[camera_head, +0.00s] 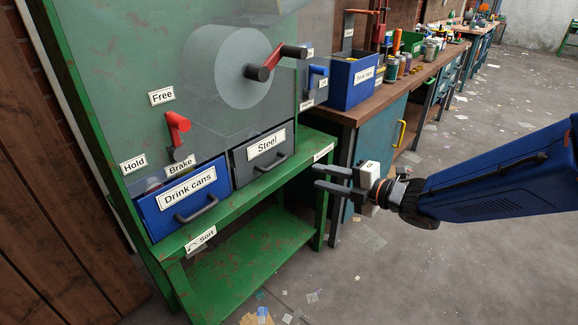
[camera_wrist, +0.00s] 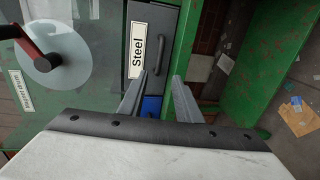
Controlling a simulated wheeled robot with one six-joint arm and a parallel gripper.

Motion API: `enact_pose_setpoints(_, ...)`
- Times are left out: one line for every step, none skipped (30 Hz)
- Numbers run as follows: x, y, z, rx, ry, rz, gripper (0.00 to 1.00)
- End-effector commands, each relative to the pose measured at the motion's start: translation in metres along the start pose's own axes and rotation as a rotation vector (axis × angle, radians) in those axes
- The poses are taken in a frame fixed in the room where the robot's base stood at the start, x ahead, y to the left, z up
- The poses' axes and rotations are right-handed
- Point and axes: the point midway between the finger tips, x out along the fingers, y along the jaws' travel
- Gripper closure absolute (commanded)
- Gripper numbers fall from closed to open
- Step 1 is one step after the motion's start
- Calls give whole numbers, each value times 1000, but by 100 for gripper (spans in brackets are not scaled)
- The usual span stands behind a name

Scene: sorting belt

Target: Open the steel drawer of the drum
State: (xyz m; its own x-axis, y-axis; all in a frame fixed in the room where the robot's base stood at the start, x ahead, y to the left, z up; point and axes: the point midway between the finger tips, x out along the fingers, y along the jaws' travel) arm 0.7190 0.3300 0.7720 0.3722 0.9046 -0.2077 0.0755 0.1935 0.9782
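The steel drawer (camera_head: 263,155) is a grey drawer labelled "Steel" with a dark bar handle (camera_head: 270,162), set low in the green drum machine. It looks shut, its front close to the frame. In the wrist view the steel drawer (camera_wrist: 148,87) and its handle (camera_wrist: 158,55) lie ahead of the fingers.
A blue "Drink cans" drawer (camera_head: 182,200) sits left of the steel drawer. A red brake lever (camera_head: 177,127) is above it. A green ledge (camera_head: 235,205) runs below the drawers. A workbench (camera_head: 350,112) with a blue bin (camera_head: 352,80) stands behind my gripper.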

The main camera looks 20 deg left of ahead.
Motion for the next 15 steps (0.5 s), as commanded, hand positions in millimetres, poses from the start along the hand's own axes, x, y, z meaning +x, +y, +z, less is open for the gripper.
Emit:
enact_pose_setpoints(8, 0, -1, 0, 3, -1, 69)
enact_pose_setpoints(12, 0, -1, 0, 3, -1, 69)
enact_pose_setpoints(19, -1, -1, 0, 3, -1, 69)
enact_pose_setpoints(25, 0, -1, 0, 3, -1, 69)
enact_pose_setpoints(30, 0, -1, 1, 2, -1, 69)
enact_pose_setpoints(37, -1, 0, 2, 1, -2, 69)
enact_pose_setpoints(42, -1, -1, 1, 2, -2, 69)
enact_pose_setpoints(48, -1, -1, 0, 2, -2, 69)
enact_pose_setpoints(54, -1, 0, 1, 1, -2, 69)
enact_pose_setpoints(60, -1, 0, 2, 1, -2, 69)
enact_pose_setpoints(65, -1, 0, 1, 2, -2, 69)
enact_pose_setpoints(72, 0, 0, 2, 1, -1, 69)
enact_pose_setpoints(78, -1, 0, 2, 1, -2, 69)
enact_pose_setpoints(83, -1, 0, 1, 1, -2, 69)
enact_pose_setpoints(90, 0, 0, 1, 0, -1, 69)
